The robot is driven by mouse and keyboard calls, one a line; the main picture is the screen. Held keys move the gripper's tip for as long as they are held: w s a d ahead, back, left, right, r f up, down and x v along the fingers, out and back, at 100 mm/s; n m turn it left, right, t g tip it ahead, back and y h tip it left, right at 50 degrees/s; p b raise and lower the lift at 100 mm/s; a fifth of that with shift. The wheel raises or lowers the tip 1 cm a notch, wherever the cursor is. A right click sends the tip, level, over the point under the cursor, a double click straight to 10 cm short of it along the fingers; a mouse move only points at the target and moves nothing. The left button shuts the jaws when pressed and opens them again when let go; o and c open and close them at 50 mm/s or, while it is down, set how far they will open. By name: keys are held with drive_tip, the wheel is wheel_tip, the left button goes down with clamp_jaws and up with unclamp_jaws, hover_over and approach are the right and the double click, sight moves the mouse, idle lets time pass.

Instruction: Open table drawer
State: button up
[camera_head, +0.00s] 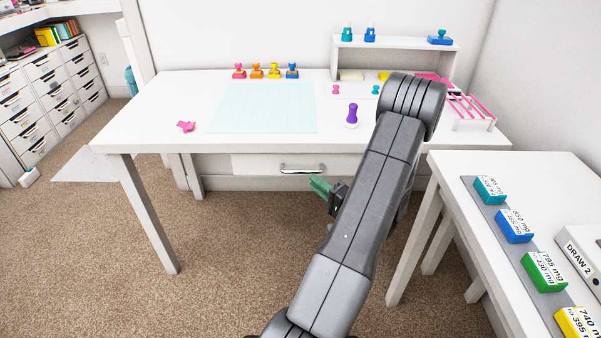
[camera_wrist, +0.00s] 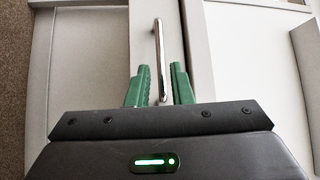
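The white table (camera_head: 190,105) stands against the back wall. Its drawer (camera_head: 252,164) is under the tabletop with a silver bar handle (camera_head: 303,168), and its front looks flush with the table frame. My gripper (camera_head: 320,187) is in front of the drawer, a little below and right of the handle in the head view. In the wrist view my gripper (camera_wrist: 160,85) has its green fingers apart, and the handle (camera_wrist: 159,55) stands between them. The fingers look apart from the bar; whether they touch it is hard to tell.
A side table (camera_head: 480,160) with coloured labelled boxes stands close on the right. On the table are a pale mat (camera_head: 262,108), several colourful stamps, a purple stamp (camera_head: 352,115) and a small shelf (camera_head: 395,43). The carpet in front of the table's left side is clear.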

sight(300, 172)
drive_tip(key=x, duration=0.7)
drive_tip(key=shift+w+a, duration=0.1)
drive_tip(key=shift+a, duration=0.05)
clamp_jaws()
